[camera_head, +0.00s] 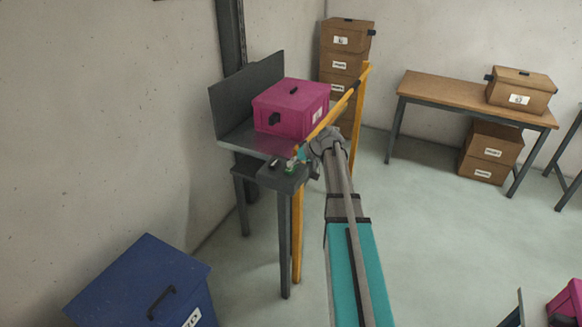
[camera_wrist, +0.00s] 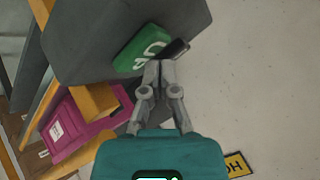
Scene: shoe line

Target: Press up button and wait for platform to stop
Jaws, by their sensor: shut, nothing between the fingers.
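The grey control box (camera_head: 283,180) stands on a post beside the lift. Its green up button (camera_wrist: 142,48) fills part of the wrist view, with a dark part (camera_wrist: 176,50) beside it. My gripper (camera_wrist: 163,64) is shut and empty, its fingertips at the lower right edge of the green button. I cannot tell whether they touch it. The grey platform (camera_head: 238,137) is raised above the floor and carries a magenta box (camera_head: 290,105). The box also shows in the wrist view (camera_wrist: 70,128).
A yellow rail (camera_head: 357,110) stands in front of the platform. A blue box (camera_head: 145,280) is at lower left. A wooden table (camera_head: 440,90) with brown boxes stands at the back right. The floor in the middle right is clear.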

